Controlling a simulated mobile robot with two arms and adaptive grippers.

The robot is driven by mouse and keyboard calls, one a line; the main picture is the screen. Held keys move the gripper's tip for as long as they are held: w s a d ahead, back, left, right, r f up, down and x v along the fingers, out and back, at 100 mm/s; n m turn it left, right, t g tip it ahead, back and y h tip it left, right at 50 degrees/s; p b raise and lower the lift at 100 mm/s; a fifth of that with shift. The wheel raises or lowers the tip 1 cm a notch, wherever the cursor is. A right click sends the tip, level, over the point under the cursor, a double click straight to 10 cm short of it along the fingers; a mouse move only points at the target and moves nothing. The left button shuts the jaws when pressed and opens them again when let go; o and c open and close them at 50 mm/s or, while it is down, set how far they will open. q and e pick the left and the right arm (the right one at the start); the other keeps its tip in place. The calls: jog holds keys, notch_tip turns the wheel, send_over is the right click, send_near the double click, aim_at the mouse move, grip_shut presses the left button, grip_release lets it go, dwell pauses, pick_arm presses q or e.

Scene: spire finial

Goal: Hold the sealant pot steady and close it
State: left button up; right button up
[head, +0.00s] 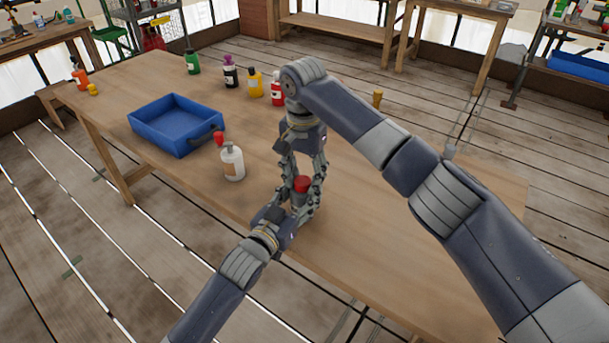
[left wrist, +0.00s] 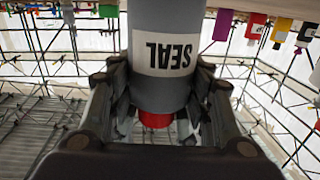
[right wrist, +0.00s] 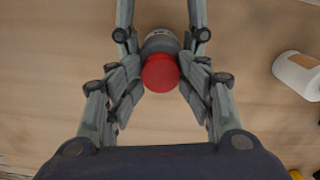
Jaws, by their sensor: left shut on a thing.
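The sealant pot (head: 299,199) is grey with a white label reading SEAL, which shows upside down in the left wrist view (left wrist: 166,55). Its red lid (head: 302,184) sits at its top; I cannot tell how tightly. My left gripper (head: 297,207) is shut on the pot's sides, and its fingers also show in the left wrist view (left wrist: 160,112). My right gripper (head: 304,176) points down over the pot, open. In the right wrist view its fingers (right wrist: 160,85) stand either side of the red lid (right wrist: 160,73), apparently with narrow gaps.
A white bottle with a red cap (head: 232,162) stands left of the pot. A blue tray (head: 176,148) lies behind it. Several coloured bottles, including a yellow one (head: 255,83), line the table's far side. The wooden table (head: 400,225) is clear to the right.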

jog(key=shift+d+f, duration=0.35)
jog(key=shift+f, duration=0.15)
dwell(0.3)
notch_tip(320, 180, up, 4)
jog(key=shift+w+f, duration=0.1)
jog(key=shift+f, duration=0.15)
jog(key=shift+a+r, duration=0.2)
jog(key=shift+r, duration=0.2)
jog(key=shift+a, duration=0.1)
jog(key=c, duration=0.7)
jog(key=shift+r, duration=2)
